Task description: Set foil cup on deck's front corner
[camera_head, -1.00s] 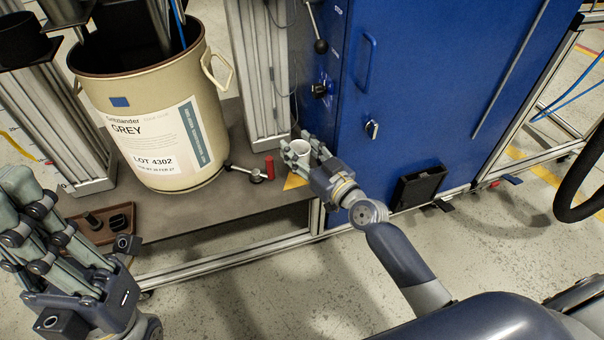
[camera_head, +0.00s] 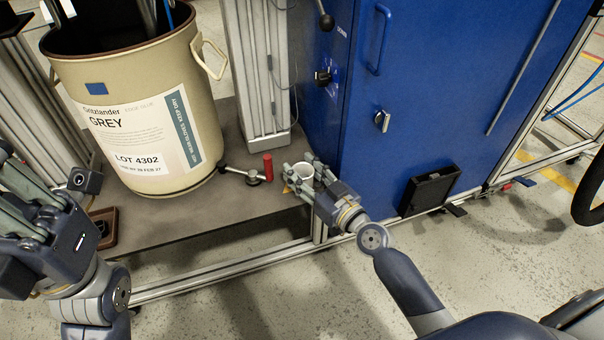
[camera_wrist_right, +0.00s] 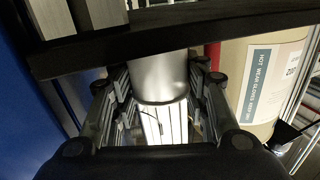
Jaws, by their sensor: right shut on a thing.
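The foil cup (camera_head: 303,171) is a small pale silvery cup with an open top, seen in the head view at the deck's front right corner. My right gripper (camera_head: 303,179) is shut around its sides, and the cup looks upright. In the right wrist view, the shiny cup (camera_wrist_right: 160,75) stands between the fingers. Whether its base touches the grey deck (camera_head: 245,197) is hidden. A yellow corner mark (camera_head: 287,188) shows partly beside the fingers. My left gripper (camera_head: 28,215) is at the left edge, away from the cup; its fingertips are partly cut off.
A large beige drum (camera_head: 140,110) stands on the deck. A red cylinder (camera_head: 268,167) and a small black-knobbed clamp (camera_head: 250,177) stand left of the cup. A blue cabinet (camera_head: 440,90) rises close on the right. A brown tray (camera_head: 103,228) lies near my left gripper.

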